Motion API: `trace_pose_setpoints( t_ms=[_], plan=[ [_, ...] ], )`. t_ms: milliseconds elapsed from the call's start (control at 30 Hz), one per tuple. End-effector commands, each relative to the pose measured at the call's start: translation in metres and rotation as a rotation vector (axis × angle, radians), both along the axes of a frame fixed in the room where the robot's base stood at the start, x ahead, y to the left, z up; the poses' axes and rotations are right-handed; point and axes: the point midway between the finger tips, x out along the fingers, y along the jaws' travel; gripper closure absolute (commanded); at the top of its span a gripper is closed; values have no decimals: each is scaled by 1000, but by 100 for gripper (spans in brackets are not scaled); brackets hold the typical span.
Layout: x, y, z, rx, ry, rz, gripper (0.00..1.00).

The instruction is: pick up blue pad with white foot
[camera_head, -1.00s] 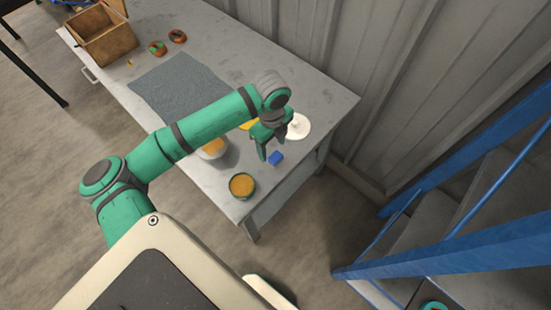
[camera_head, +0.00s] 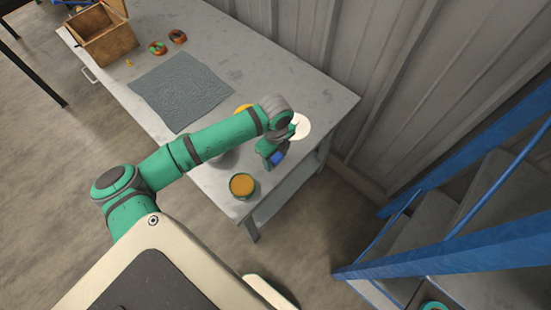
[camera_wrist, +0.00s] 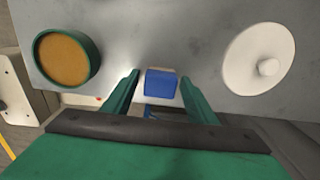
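The blue pad (camera_wrist: 160,83) lies near the table's edge in the wrist view, between the two green fingers of my gripper (camera_wrist: 159,88). A pale strip shows just below the blue face; the rest of the foot is hidden. In the head view the blue pad (camera_head: 278,157) shows at the tip of my gripper (camera_head: 270,154). The fingers are apart, with a small gap visible on each side of the pad.
A green-rimmed round container with an orange top (camera_head: 242,185) stands left of the pad in the wrist view. A white disc with a knob (camera_wrist: 258,58) is to the right. A grey mat (camera_head: 180,90) and a wooden box (camera_head: 102,36) lie farther back on the table (camera_head: 240,55).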

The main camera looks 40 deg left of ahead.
Motion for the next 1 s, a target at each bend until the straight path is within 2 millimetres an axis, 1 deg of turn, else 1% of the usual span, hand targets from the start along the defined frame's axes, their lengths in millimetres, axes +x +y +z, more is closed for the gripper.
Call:
trace_pose_setpoints(
  t_ms=[33, 133, 167, 200, 467, 667, 800, 867, 1000],
  plan=[
    [0, 0, 0, 0, 0, 0, 61],
    [0, 0, 0, 0, 0, 0, 85],
    [0, 0, 0, 0, 0, 0, 87],
    [0, 0, 0, 0, 0, 0, 90],
    [0, 0, 2, 0, 0, 0, 90],
    [0, 1, 14, 1, 0, 1, 90],
    [1, 1, 34, 2, -2, 0, 90],
    [-9, 5, 43, 1, -1, 3, 90],
    [-31, 15, 71, 3, -2, 3, 90]
  ],
)
